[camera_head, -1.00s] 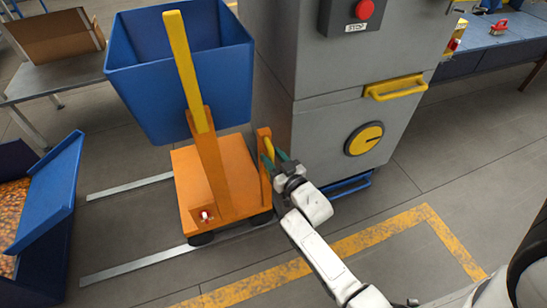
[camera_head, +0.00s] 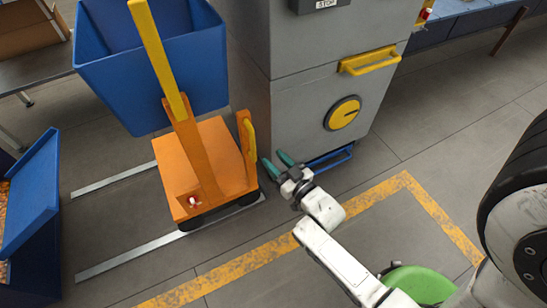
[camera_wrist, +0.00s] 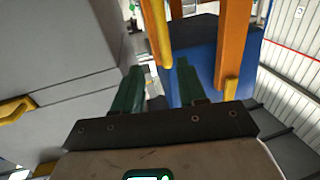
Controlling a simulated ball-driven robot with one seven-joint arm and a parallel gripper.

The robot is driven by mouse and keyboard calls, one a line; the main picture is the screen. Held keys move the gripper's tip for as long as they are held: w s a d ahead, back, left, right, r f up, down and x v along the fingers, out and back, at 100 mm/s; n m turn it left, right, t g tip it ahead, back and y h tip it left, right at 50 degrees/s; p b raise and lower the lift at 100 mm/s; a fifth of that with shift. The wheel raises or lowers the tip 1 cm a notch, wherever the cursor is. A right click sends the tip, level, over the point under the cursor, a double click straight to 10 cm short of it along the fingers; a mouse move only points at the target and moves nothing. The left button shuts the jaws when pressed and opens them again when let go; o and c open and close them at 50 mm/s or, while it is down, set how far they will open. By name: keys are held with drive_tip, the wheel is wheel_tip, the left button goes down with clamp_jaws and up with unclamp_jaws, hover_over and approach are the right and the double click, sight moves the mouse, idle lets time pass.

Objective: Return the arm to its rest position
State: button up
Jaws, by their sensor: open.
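My gripper (camera_head: 275,164) has two green fingers spread apart with nothing between them. In the head view it hangs just right of the orange cart (camera_head: 205,165), in front of the grey machine (camera_head: 335,75). In the wrist view the two green fingers (camera_wrist: 157,85) point toward the cart's orange posts and a yellow handle (camera_wrist: 157,35). That handle also shows on the cart's right side in the head view (camera_head: 249,138). My white arm reaches up from the lower right.
The machine has a yellow handle (camera_head: 370,61), a yellow dial (camera_head: 342,113) and a blue bar (camera_head: 328,159) low down. Another blue container (camera_head: 30,200) stands at left. Open floor with a yellow line (camera_head: 240,262) lies in front.

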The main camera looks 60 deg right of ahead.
drive_tip(key=shift+w, duration=0.1)
idle(0.4)
drive_tip(key=a+f+n+g+y, duration=0.2)
drive_tip(key=a+f+g+y, duration=0.2)
drive_tip(key=a+g, duration=0.3)
drive_tip(key=s+a+r+n+g+y, duration=0.1)
drive_tip(key=s+a+r+g, duration=0.1)
drive_tip(key=s+a+g, duration=0.35)
drive_tip(key=s+a+r+n+g+y, duration=0.1)
drive_tip(key=s+a+r+g+y, duration=0.15)
drive_tip(key=s, duration=0.55)
wheel_tip(320, 180, up, 21)
drive_tip(key=p, duration=2.2)
drive_tip(key=shift+g+h, duration=0.3)
drive_tip(key=shift+h, duration=0.05)
drive_tip(key=shift+s, duration=0.1)
